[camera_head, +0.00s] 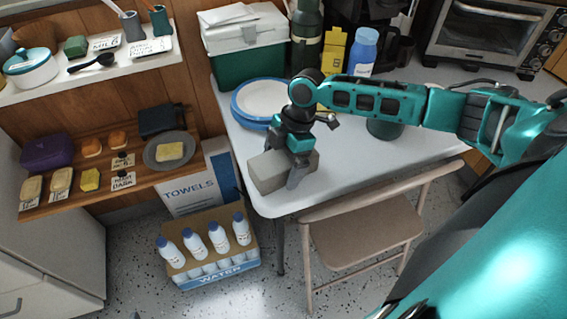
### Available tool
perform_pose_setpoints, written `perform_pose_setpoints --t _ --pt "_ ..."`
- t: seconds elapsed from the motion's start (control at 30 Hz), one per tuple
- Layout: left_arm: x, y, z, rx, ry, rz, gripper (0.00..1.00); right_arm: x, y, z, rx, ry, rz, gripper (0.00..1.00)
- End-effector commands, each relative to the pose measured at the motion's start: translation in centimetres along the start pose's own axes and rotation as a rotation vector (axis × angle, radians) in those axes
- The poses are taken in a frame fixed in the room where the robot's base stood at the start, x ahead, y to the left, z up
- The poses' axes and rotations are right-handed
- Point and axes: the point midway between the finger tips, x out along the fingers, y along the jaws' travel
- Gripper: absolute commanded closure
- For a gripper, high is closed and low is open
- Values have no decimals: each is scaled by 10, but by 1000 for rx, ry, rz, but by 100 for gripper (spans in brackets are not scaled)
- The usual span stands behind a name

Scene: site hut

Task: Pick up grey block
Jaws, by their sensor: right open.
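The grey block (267,174) lies on the white table (350,160) near its left front corner. It is a long grey brick-like block, with its left part in plain view. My right gripper (294,172) reaches down over the block's right part from above. It is open, with one finger in front of the block's near side. The far finger is hidden or hard to make out, and I cannot tell whether either finger touches the block. My left gripper is not in view.
Blue-rimmed plates (238,108) are stacked just behind the block. A green and white cooler (243,45), bottles and a toaster oven (490,35) stand at the back. A folding chair (365,235) and a water bottle crate (215,270) stand below the table.

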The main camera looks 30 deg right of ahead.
Motion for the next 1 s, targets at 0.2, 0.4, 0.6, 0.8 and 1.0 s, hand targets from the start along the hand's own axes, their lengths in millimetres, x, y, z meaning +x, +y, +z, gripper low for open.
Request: perform_pose_setpoints --t 0.2,0.4,0.6,0.8,1.0 --pt "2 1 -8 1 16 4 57 3 0 0 0 -1 1 0" --pt "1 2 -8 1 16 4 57 2 0 0 0 -1 1 18" --pt "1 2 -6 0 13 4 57 2 0 0 -1 -1 1 37" --pt "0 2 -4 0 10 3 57 2 0 0 -1 -1 1 56" --pt "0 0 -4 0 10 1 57 2 0 0 -1 -1 1 76"
